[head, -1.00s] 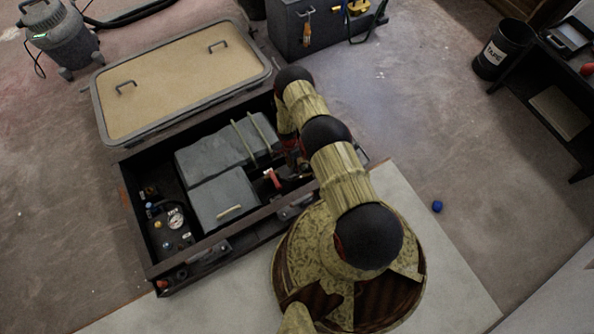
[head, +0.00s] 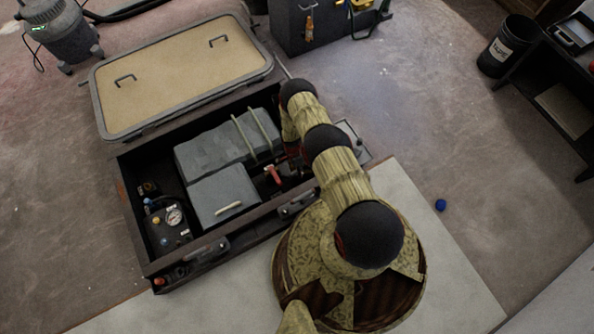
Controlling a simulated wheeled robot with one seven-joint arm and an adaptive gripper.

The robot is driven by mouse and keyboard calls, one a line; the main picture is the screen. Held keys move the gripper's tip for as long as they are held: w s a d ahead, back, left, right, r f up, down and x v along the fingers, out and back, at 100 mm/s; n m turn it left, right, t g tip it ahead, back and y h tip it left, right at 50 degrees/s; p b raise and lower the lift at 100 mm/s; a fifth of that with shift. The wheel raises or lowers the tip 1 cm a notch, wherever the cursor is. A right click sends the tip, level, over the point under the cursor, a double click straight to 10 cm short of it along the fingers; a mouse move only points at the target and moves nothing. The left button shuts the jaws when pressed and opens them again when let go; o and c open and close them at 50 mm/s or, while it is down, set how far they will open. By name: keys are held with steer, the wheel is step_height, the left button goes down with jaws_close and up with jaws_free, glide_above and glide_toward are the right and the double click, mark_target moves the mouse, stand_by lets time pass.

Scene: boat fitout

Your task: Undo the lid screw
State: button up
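No lid screw can be made out at this size. An open dark box (head: 207,243) lies left of my arm. Inside it, a smaller grey box (head: 215,195) has a flat lid with a pale handle (head: 229,209). A larger grey block (head: 205,150) with two pale straps lies behind it. A beige hatch lid (head: 170,85) with a grey rim and two dark handles lies behind the dark box. My arm reaches over the right part of the dark box, and its far end is hidden behind its own links. My gripper cannot be made out.
A pressure gauge (head: 174,216) and small fittings sit in the box's left end. A red lever (head: 272,174) stands near the middle. A blue ball (head: 440,205) lies on the open floor at right. A black bucket (head: 507,45) and a dark bench (head: 572,98) are at far right.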

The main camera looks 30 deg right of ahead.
steer(key=shift+c, duration=0.9)
steer(key=shift+s, duration=0.1)
jaws_close()
